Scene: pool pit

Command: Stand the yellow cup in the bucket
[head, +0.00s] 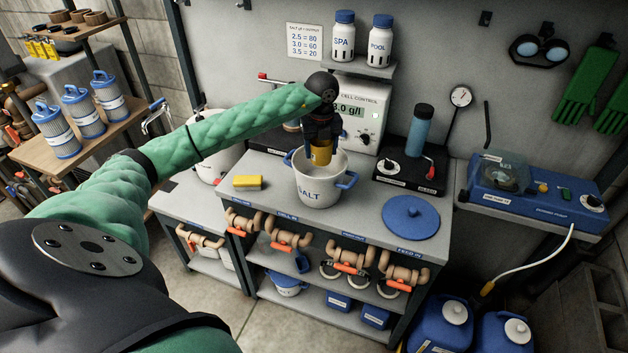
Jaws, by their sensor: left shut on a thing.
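The white bucket (318,188) marked SALT, with blue handles, stands on the grey bench. My left gripper (320,143) points down over the bucket's mouth and is shut on the yellow cup (321,154). The cup looks upright, with its lower part at or just inside the bucket's rim. I cannot tell whether the cup touches the bucket's bottom or wall. The gripper hides the cup's top. My right gripper is not in view.
A yellow sponge (248,183) lies left of the bucket and a blue lid (410,217) lies to its right. The cell control box (357,112) stands behind. A blue cylinder on a black base (418,135) stands at the right. The bench front (330,220) is clear.

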